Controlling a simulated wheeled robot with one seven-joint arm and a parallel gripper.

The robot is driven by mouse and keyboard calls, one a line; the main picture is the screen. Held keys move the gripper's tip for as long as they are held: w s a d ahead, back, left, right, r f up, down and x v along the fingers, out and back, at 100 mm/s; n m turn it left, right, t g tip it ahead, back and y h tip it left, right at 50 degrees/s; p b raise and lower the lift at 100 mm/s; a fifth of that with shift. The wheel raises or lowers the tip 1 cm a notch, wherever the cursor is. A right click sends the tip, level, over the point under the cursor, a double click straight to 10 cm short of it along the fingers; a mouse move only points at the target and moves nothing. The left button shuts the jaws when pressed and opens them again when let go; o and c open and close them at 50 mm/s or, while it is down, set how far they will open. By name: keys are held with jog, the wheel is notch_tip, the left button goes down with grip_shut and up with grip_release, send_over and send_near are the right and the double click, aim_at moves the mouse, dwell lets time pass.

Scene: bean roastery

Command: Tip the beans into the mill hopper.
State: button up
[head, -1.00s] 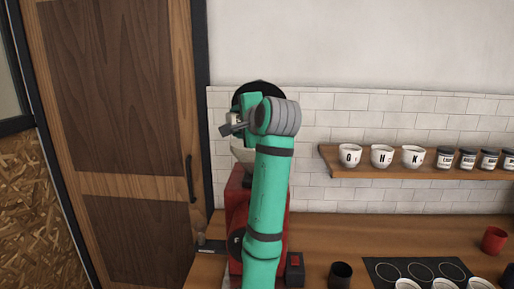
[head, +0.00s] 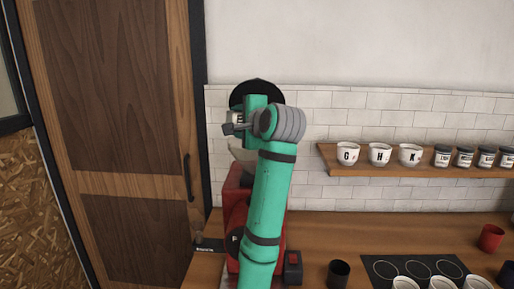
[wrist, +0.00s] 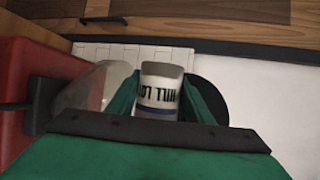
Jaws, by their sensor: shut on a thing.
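A white container with black lettering and a dark blue band (wrist: 158,95) is between the green fingers of my gripper (wrist: 165,98) in the wrist view. The gripper is shut on it. In the head view my gripper (head: 240,121) is above the mill, with only a small part of the container showing beside it. The red mill (head: 237,190) stands on the counter, partly hidden by my arm. Its pale, see-through hopper (wrist: 92,88) is left of the container in the wrist view; its top also shows below the gripper in the head view (head: 239,151). Beans are not visible.
A black disc (head: 257,88) shows behind my gripper, near the tiled wall. A shelf (head: 335,164) with lettered cups and dark jars is at right. A dark cup (head: 339,273), a black mat (head: 378,265) and a red cup (head: 491,237) are on the counter. A wooden door stands left.

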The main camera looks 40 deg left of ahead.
jog(key=shift+s+a, duration=0.3)
jog(key=shift+s, duration=0.05)
jog(key=shift+d, duration=0.1)
jog(key=shift+w+d, duration=0.55)
jog(key=shift+s+a+r, duration=0.1)
jog(key=shift+a, duration=0.05)
jog(key=shift+s+a+r, duration=0.1)
jog(key=shift+s+a, duration=0.45)
jog(key=shift+s, duration=0.05)
jog(key=shift+w+d+m, duration=0.4)
jog(key=shift+w+d, duration=0.2)
jog(key=shift+d, duration=0.05)
jog(key=shift+s+a+y, duration=0.3)
jog(key=shift+s+a, duration=0.05)
jog(key=shift+s, duration=0.05)
jog(key=shift+w+d, duration=0.35)
jog(key=shift+a+p, duration=0.1)
jog(key=shift+p, duration=0.2)
jog(key=shift+s+a+r, duration=0.1)
jog(key=shift+s+a, duration=0.1)
jog(key=shift+s, duration=0.05)
jog(key=shift+w+d, duration=0.2)
jog(key=shift+w, duration=0.05)
jog(key=shift+s+a, duration=0.1)
jog(key=shift+m, duration=0.3)
